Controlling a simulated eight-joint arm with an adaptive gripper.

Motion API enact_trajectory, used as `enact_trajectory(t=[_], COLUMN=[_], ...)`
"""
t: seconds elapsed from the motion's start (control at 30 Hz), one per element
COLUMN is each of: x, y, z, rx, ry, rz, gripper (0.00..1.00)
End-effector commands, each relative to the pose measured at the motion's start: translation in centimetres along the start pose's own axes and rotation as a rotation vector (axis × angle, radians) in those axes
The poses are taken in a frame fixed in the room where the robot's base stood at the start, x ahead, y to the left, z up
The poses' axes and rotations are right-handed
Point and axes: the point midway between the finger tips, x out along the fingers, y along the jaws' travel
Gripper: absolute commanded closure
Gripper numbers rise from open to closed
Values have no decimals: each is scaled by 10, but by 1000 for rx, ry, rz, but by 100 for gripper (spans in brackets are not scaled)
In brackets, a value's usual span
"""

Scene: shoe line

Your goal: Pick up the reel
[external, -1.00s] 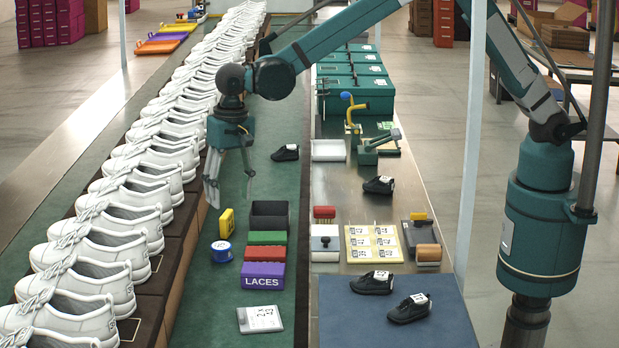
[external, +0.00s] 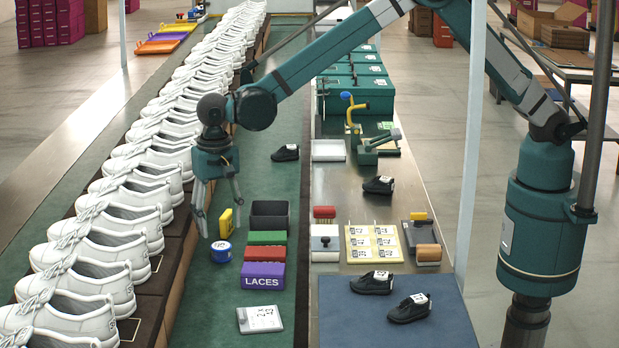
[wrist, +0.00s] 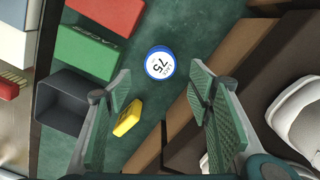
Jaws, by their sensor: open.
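The reel, a short blue cylinder with a white printed top (external: 221,253), stands on the green mat left of the coloured boxes. It also shows in the wrist view (wrist: 160,64), upper middle, beyond the gap between the fingertips. My gripper (external: 220,222) points down above the mat, close to the reel in the picture. Its fingers are spread apart in the wrist view (wrist: 160,84), with nothing between the tips. I cannot tell the exact height of the tips above the reel.
A yellow block (external: 226,222) stands by the fingers, just behind the reel. A dark open bin (external: 270,214), a green box (external: 267,238), a red box (external: 265,253) and a purple LACES box (external: 263,276) stand to the right. White shoes (external: 120,220) line the left.

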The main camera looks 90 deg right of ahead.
Motion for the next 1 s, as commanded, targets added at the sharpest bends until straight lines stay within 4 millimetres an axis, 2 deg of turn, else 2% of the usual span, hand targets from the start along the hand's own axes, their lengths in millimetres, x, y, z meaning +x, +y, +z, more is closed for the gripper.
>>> enact_trajectory(t=[0.23,0.73,1.0], x=[20,27,56], y=[0,0,0], z=[0,0,-1], rx=[0,0,0], ry=[0,0,0], rz=[0,0,0], gripper=[48,48,48])
